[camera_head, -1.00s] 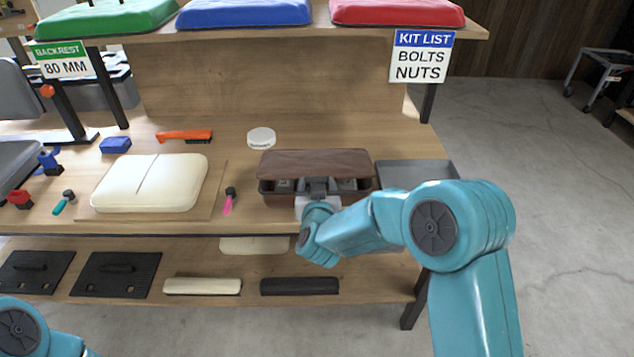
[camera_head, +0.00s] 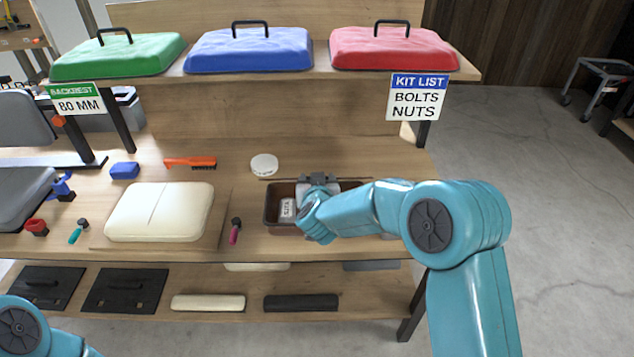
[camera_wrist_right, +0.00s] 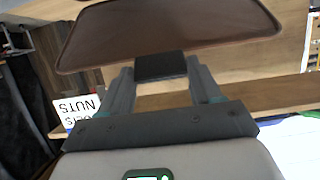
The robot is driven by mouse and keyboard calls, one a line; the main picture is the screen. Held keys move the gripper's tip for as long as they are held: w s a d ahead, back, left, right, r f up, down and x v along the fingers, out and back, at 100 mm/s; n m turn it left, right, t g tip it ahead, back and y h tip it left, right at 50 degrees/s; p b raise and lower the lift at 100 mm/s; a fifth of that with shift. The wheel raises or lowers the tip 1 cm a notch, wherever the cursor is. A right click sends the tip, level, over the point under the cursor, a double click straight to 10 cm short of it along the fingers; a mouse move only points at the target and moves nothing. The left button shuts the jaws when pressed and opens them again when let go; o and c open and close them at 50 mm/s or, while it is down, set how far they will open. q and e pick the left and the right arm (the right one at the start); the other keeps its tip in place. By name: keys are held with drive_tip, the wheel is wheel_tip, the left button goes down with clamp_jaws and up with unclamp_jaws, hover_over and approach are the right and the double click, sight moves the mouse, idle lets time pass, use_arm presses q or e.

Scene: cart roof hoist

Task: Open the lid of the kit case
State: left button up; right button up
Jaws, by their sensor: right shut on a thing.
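The brown kit case (camera_head: 269,222) stands on the bench with its inside open to view. A pale labelled item (camera_head: 287,208) lies inside it. The lid (camera_head: 276,179) is raised and shows nearly edge-on as a thin brown line at the case's back. In the wrist view the lid (camera_wrist_right: 170,30) is a broad brown panel with a dark tab (camera_wrist_right: 160,66) on its near edge. My right gripper (camera_head: 318,181) is shut on this tab; its fingers (camera_wrist_right: 161,82) flank it in the wrist view. My right arm hides the case's right part. My left gripper is out of view.
A cream cushion (camera_head: 160,211) and a pink-handled tool (camera_head: 235,232) lie left of the case. A white round tin (camera_head: 264,164) and an orange brush (camera_head: 190,162) are behind. The shelf (camera_head: 320,76) with coloured covers overhangs the back.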

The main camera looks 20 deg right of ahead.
drive_tip(key=shift+r, duration=0.3)
drive_tip(key=o, duration=1.5)
drive_tip(key=shift+s+f, duration=0.1)
drive_tip(key=shift+s, duration=0.1)
drive_tip(key=b+v, duration=0.2)
drive_tip(key=v, duration=1.4)
drive_tip(key=shift+s+a, duration=0.1)
